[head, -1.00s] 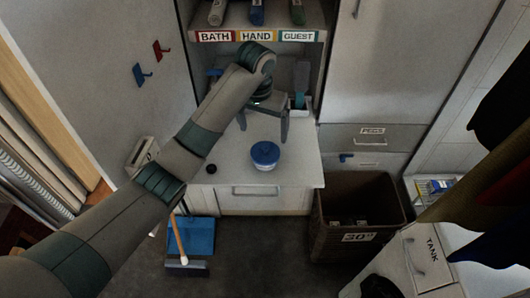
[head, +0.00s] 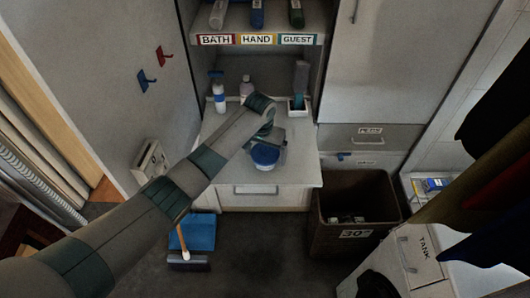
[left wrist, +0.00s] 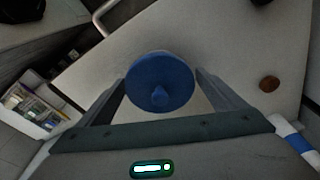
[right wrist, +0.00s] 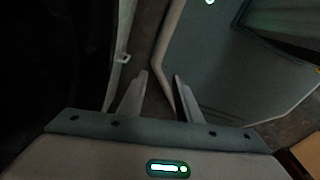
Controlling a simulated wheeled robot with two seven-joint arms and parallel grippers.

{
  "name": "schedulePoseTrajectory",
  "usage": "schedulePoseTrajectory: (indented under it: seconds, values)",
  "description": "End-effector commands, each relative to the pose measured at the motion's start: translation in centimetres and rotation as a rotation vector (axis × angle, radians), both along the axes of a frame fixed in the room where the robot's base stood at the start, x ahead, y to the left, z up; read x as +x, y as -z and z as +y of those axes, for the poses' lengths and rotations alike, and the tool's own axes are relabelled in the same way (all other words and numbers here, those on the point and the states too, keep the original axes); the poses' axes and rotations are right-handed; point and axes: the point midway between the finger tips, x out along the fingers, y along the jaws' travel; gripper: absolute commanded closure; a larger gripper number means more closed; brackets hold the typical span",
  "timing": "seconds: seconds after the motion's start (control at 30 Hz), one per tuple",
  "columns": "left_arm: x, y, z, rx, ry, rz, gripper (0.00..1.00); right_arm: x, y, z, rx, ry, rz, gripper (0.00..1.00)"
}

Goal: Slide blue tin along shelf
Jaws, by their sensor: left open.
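The blue tin (head: 265,155), with a round blue lid and a pale body, stands upright on the white counter shelf (head: 300,172) near its front. My left gripper (head: 270,137) is just above and behind the tin in the head view. In the left wrist view, the tin's knobbed lid (left wrist: 160,82) lies between the two spread fingers, with a gap at each side. The left gripper is open, and the tin's lower body is hidden under the lid there. My right gripper (right wrist: 161,76) shows only in the right wrist view, empty, its fingertips apart.
A blue-and-white bottle (head: 218,92) and a pinkish bottle (head: 246,86) stand at the back left of the shelf. A white holder (head: 297,104) stands back right. A brown bin (head: 358,212) is at lower right.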

Motion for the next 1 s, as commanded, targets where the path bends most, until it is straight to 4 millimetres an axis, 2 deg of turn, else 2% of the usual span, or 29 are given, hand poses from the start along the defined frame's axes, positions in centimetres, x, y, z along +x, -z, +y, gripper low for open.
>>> schedulePoseTrajectory:
  seconds: [0.3,0.33,0.4,0.5,1.0]
  values:
    - [0.01,0.22,0.00,0.000,0.000,0.000,0.11,0.00,-0.02,0.13,0.001,0.001,0.000,0.69]
    - [0.01,0.21,0.00,0.000,0.000,0.000,0.15,-0.01,-0.02,0.12,0.001,0.001,0.000,0.69]
    - [0.01,0.21,0.00,0.000,0.000,0.000,0.32,-0.01,-0.02,0.12,0.001,0.001,0.000,0.69]
    - [0.01,0.20,0.01,0.000,0.000,0.000,0.52,-0.01,-0.02,0.11,0.001,0.001,0.000,0.69]
    - [0.37,0.07,0.85,0.001,-0.007,0.000,0.52,-0.06,-0.53,0.08,0.001,0.001,0.000,0.69]
